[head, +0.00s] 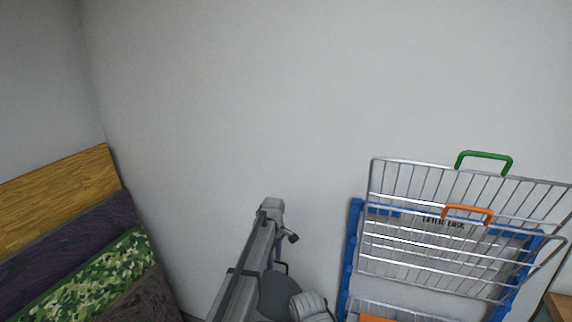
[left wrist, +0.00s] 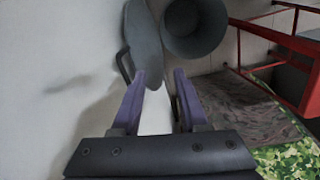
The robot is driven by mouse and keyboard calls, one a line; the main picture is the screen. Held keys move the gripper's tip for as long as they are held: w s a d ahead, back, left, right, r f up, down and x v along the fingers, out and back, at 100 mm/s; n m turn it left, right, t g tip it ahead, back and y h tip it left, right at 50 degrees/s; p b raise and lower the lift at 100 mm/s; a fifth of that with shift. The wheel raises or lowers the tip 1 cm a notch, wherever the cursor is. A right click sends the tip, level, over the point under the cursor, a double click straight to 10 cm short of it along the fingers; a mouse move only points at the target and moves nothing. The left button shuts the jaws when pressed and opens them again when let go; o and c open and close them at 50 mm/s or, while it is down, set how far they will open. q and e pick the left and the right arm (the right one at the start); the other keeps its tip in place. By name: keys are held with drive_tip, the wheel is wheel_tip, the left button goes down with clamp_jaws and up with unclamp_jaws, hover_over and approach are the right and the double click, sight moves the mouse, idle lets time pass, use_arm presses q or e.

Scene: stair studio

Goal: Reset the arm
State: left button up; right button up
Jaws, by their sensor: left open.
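My left arm (head: 246,270) reaches up from the bottom middle of the head view, in front of the pale wall. My left gripper (left wrist: 160,80) shows in the left wrist view with its two purple fingers apart. A white strip shows in the gap between the fingers; I cannot tell what it is. A grey oval thing (left wrist: 145,40) with a dark handle is just beyond the fingertips; I cannot tell whether they touch it. A grey round container (left wrist: 194,28) is beside it. My right gripper is in neither view.
A wire basket rack (head: 450,235) with a blue frame (head: 352,245) and green and orange handles stands at the right. Patterned stair treads (head: 62,190) are at the left. A red metal frame (left wrist: 290,42) is at the right of the wrist view. The upper wall area is clear.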

use_arm(q)
drive_tip(key=s+r+m+p, duration=0.2)
drive_tip(key=s+m, duration=0.6)
drive_tip(key=s, duration=1.1)
drive_tip(key=s+r+m+y+p, duration=0.1)
drive_tip(key=s+m, duration=0.6)
drive_tip(key=s, duration=1.2)
drive_tip(key=shift+s+a+r+m+g+p, duration=0.15)
drive_tip(key=shift+a+r+m+g+p, duration=0.25)
drive_tip(key=shift+r, duration=0.45)
drive_tip(key=shift+d, duration=0.1)
